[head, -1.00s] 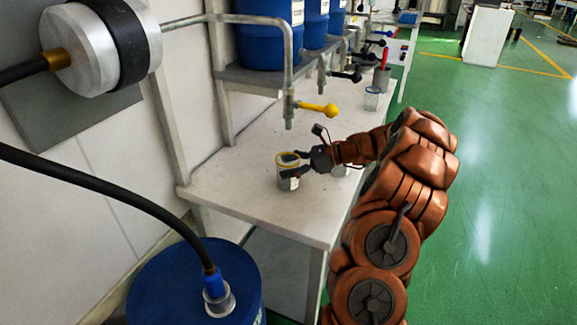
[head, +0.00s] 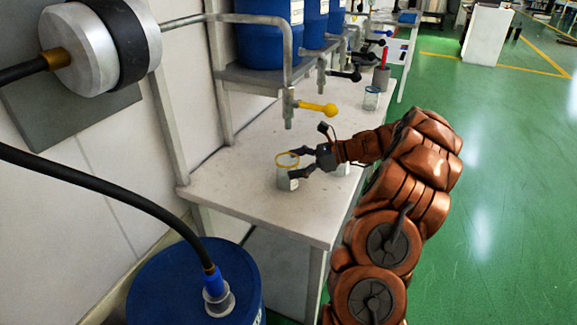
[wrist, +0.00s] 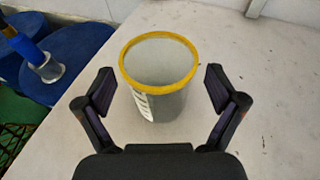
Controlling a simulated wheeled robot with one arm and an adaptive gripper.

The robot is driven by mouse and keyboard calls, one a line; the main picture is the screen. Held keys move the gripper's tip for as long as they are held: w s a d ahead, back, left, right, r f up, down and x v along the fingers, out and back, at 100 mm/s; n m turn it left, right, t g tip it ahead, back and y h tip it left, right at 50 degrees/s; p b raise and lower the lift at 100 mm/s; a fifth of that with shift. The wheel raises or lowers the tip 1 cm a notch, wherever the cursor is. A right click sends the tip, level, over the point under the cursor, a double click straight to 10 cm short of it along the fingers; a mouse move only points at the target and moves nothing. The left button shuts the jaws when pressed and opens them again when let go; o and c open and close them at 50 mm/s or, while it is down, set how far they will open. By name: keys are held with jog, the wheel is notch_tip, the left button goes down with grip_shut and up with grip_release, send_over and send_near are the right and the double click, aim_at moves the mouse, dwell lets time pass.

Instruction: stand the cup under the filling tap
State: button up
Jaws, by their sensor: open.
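The cup (head: 287,179) is a clear grey beaker with a yellow rim and a white label. It stands upright on the white table (head: 262,215) near its left front part. In the wrist view the cup (wrist: 158,85) is between the two open fingers of my gripper (wrist: 158,92), with a gap on each side. In the head view my gripper (head: 299,163) reaches the cup from the right. The filling tap (head: 289,110) with a yellow handle (head: 318,109) hangs above the table, behind the cup in the picture. The cup looks empty.
Blue drums (head: 265,40) stand on a shelf above the table, with more taps along it. Another clear beaker (head: 371,98) stands farther back. A blue barrel (head: 190,285) with a hose is on the floor at front left. The table around the cup is mostly clear.

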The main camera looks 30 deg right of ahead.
jog(key=v, duration=1)
jog(key=shift+d, duration=0.2)
jog(key=shift+s, duration=0.1)
dwell(0.6)
